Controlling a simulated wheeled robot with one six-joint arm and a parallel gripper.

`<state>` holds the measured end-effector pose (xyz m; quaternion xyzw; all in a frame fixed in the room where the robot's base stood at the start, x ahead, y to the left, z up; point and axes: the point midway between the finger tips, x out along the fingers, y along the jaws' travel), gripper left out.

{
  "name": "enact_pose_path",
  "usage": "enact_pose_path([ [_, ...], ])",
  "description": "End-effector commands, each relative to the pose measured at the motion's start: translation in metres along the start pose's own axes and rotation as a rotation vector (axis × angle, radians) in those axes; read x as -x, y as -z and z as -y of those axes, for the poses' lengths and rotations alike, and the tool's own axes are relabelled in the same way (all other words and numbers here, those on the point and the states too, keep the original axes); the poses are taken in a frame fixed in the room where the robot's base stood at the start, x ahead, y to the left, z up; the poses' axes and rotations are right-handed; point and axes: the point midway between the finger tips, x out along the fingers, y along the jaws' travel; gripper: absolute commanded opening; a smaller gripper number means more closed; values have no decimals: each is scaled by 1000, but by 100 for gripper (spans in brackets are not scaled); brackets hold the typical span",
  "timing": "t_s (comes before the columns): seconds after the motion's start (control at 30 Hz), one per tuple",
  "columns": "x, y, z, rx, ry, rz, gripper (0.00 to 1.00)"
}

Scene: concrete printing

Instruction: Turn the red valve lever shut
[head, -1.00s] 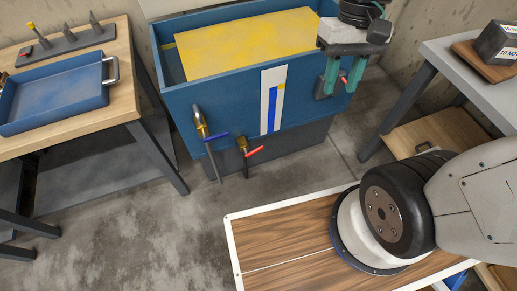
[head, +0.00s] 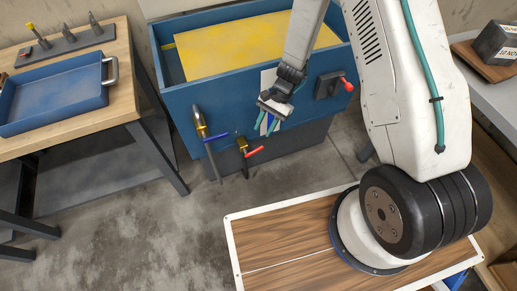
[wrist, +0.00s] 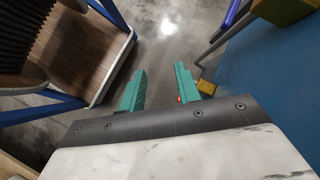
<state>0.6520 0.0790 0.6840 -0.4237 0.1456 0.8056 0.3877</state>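The red valve lever (head: 256,151) sticks out to the right from a small brass valve (head: 242,145) low on the front of the blue tank (head: 225,110). In the wrist view the brass valve (wrist: 206,88) shows beyond the right finger, with only a bit of red beside that finger. My gripper (head: 268,122) is in front of the tank, above and right of the red lever in the head view. Its teal fingers are apart and empty in the wrist view (wrist: 161,90). I see no contact with the lever.
A second brass valve with a blue lever (head: 216,137) sits left of the red one. A dark box with a red knob (head: 344,84) is on the tank's right front. A wooden bench with a blue tray (head: 55,98) stands left.

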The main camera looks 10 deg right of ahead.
Motion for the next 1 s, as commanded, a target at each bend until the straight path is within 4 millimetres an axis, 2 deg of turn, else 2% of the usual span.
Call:
enact_pose_path([
  [0.03,-24,17,-2,-59,9,0,33],
  [0.1,-53,41,-2,-145,32,-18,33],
  [0.2,-89,73,-4,-262,64,-54,33],
  [0.3,-116,103,-5,-373,100,-103,33],
  [0.37,-124,123,-1,-439,131,-146,33],
  [0.4,-122,136,6,-478,161,-182,33],
  [0.47,-113,149,17,-519,201,-227,33],
  [0.57,-111,159,18,-566,221,-267,33],
  [0.67,-118,163,18,-573,218,-275,33],
  [1.0,-167,178,25,-570,218,-273,33],
])
